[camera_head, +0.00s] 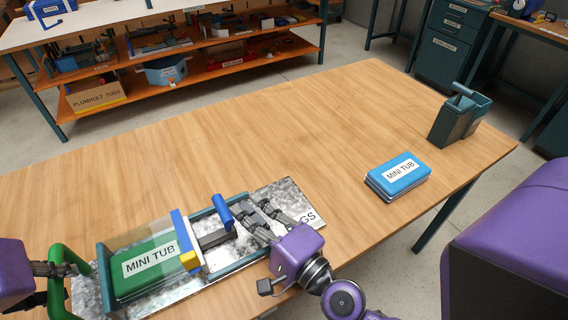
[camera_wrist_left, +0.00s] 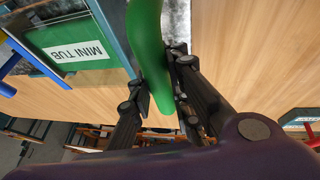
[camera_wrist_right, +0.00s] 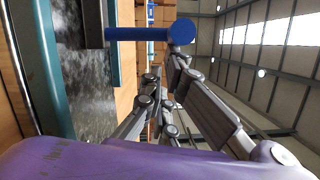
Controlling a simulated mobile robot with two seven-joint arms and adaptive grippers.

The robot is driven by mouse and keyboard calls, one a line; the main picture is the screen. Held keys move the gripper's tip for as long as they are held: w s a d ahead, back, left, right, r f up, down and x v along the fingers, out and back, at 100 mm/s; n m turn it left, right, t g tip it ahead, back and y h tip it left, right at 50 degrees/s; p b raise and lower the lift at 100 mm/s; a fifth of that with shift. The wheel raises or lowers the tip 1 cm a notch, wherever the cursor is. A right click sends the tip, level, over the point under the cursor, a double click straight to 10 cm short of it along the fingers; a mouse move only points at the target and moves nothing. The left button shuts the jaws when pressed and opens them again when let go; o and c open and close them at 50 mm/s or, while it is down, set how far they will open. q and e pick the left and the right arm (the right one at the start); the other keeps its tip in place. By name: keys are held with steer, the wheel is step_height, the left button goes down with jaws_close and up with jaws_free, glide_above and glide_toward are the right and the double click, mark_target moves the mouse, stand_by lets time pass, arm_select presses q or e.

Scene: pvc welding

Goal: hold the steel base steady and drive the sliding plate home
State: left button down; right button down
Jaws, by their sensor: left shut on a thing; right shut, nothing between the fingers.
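The steel base (camera_head: 290,190) lies on the wooden table, with teal side rails and a green handle (camera_head: 58,272) at its left end. My left gripper (camera_head: 66,270) is shut on that handle; the left wrist view shows its fingers around the green bar (camera_wrist_left: 150,60). The sliding plate (camera_head: 185,240), with a blue upper part and a yellow lower end, stands at the right side of a green mini tub (camera_head: 135,285). A dark bar runs right from it to an upright blue handle (camera_head: 222,212). My right gripper (camera_head: 258,222) is shut and empty, just right of the blue handle (camera_wrist_right: 140,34).
A blue-lidded mini tub stack (camera_head: 398,176) sits on the right of the table. A dark green holder (camera_head: 460,116) stands near the far right corner. The table's middle and back are clear. A shelf bench (camera_head: 200,62) stands beyond.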

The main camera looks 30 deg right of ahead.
mark_target(271, 225)
arm_select(q)
steer(key=shift+d, duration=0.15)
arm_select(e)
steer(key=d, duration=0.4)
steer(key=shift+s+f, duration=0.35)
steer(key=shift+f, duration=0.05)
steer(key=v, duration=0.9)
steer(key=shift+s+d, duration=0.1)
steer(key=shift+s, duration=0.05)
